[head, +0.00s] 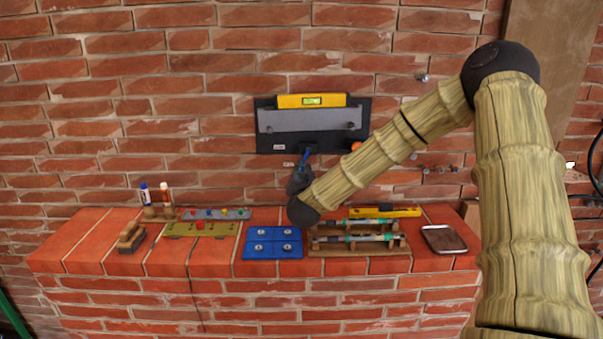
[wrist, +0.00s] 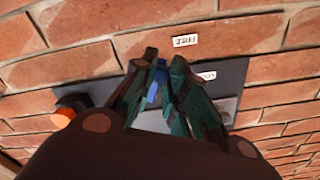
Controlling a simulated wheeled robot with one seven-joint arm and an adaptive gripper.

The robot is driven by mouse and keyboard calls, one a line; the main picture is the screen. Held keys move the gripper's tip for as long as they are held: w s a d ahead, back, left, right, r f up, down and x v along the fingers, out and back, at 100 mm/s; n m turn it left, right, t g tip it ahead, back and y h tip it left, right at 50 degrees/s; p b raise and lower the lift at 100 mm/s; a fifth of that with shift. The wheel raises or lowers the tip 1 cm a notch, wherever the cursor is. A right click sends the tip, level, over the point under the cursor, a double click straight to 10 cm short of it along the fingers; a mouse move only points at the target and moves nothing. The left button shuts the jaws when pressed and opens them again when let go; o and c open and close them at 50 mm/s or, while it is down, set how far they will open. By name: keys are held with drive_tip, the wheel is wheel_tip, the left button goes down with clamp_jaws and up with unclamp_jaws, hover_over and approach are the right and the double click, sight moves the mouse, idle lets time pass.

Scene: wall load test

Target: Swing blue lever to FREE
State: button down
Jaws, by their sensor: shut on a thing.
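The blue lever (head: 306,155) is at the lower edge of a dark panel (head: 264,132) on the brick wall. My gripper (head: 303,167) comes up to it from below and is shut on it. In the wrist view the blue lever (wrist: 157,82) shows between the two teal-lined fingers of my gripper (wrist: 160,80); part of it is hidden by them. One small white label (wrist: 185,40) lies on the brick beyond the fingertips and another label (wrist: 206,76) on the panel. Their print is too small to read surely.
An orange knob (head: 355,146) sits at the panel's lower right. A yellow level (head: 311,100) is along its top. Below, a brick ledge (head: 85,255) holds a blue plate (head: 272,248), a wooden rack (head: 358,245), a grey-brown tray (head: 443,239) and other small items.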

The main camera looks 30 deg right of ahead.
drive_tip(key=shift+s+d+f+n+p, duration=0.2)
drive_tip(key=shift+n+p, duration=0.1)
drive_tip(key=shift+n, duration=0.4)
drive_tip(key=c, duration=1.4)
unclamp_jaws()
drive_tip(key=shift+d, duration=0.1)
drive_tip(key=v, duration=1.2)
drive_tip(key=shift+d, duration=0.1)
